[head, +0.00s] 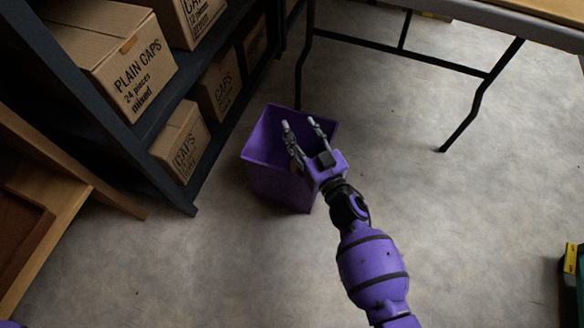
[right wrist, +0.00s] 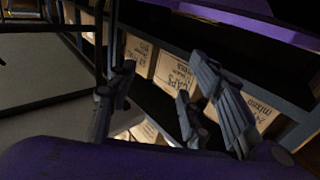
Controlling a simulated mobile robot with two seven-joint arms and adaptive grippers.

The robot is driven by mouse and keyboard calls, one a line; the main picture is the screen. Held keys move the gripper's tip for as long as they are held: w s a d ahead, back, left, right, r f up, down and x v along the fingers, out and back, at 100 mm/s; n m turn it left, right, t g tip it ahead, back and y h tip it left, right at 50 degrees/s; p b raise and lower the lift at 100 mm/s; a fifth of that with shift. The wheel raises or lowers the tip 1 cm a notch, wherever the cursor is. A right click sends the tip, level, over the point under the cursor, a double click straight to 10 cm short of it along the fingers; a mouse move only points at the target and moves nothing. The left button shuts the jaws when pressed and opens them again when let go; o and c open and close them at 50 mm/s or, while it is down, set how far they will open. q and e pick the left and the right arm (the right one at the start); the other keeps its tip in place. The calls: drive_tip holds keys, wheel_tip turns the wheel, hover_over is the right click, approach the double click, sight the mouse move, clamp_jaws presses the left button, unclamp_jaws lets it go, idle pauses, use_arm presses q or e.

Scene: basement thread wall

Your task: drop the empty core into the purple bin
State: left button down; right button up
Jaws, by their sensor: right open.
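The purple bin (head: 268,180) stands upright on the concrete floor beside the shelf, its open top facing up. My right gripper (head: 300,124) is over the bin's opening in the head view, its fingers spread apart. In the right wrist view its fingers (right wrist: 160,100) are also apart, with nothing seen between them. A small brownish patch shows beside the left finger in the head view; I cannot tell whether it is the empty core. The gripper hides part of the bin's inside. My left gripper is not in view.
A dark shelf (head: 187,205) with several cardboard boxes (head: 125,70) stands left of the bin. A table with black legs (head: 465,122) is at the upper right. Wooden furniture (head: 50,190) is at the left edge.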

drive_tip(key=v, duration=1.2)
